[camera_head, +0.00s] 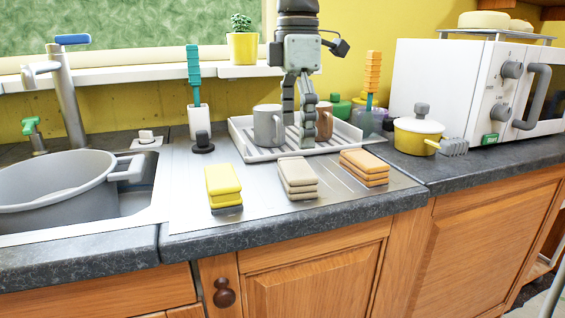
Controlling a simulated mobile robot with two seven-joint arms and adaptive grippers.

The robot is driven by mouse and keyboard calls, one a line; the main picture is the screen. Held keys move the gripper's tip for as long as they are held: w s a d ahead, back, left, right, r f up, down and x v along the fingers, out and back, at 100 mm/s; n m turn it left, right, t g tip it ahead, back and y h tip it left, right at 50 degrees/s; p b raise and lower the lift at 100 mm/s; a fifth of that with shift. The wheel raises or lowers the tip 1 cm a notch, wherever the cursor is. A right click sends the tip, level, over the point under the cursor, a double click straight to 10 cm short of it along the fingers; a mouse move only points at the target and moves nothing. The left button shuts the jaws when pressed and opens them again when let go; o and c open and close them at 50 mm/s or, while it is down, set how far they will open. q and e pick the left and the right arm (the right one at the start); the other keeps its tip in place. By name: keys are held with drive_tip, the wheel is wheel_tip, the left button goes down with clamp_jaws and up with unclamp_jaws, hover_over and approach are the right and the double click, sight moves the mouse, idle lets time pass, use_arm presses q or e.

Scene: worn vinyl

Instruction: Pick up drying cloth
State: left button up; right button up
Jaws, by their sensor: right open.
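Three small folded stacks that look like cloths or sponges lie in a row on the metal drainboard: a yellow one (223,180) over a dark layer, a beige one (297,172), and an orange one (364,162). I cannot tell which is the drying cloth. My right gripper (298,130) points down from above, behind the beige stack, at the white dish rack (250,153). Its jaws are open, with no cloth between them. The fingers hide part of the rack. My left gripper is not in view.
A grey mug (268,125) and a brown mug (324,121) stand in the rack close to my right gripper. A sink with a large pot (50,195) is at left. A yellow pot (417,135) and a microwave (470,85) are at right. The drainboard's front is clear.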

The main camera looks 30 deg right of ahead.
sight(297, 167)
drive_tip(key=shift+w+f, duration=0.2)
drive_tip(key=shift+w, duration=0.05)
drive_tip(key=shift+f, duration=0.35)
drive_tip(key=f, duration=0.5)
drive_tip(key=shift+s+d+f+p, duration=0.2)
drive_tip(key=shift+s+f+p, duration=0.05)
drive_tip(key=shift+p, duration=0.1)
drive_tip(key=shift+f, duration=0.5)
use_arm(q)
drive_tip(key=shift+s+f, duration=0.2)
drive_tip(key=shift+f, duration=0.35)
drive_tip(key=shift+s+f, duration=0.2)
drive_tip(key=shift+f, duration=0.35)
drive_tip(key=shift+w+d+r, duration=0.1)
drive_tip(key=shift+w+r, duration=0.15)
use_arm(e)
drive_tip(key=shift+w, duration=0.1)
drive_tip(key=c, duration=0.7)
wheel_tip(297, 167, up, 9)
drive_tip(key=shift+r, duration=0.15)
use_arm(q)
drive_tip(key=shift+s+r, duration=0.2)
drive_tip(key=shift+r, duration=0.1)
use_arm(e)
drive_tip(key=shift+r, duration=0.35)
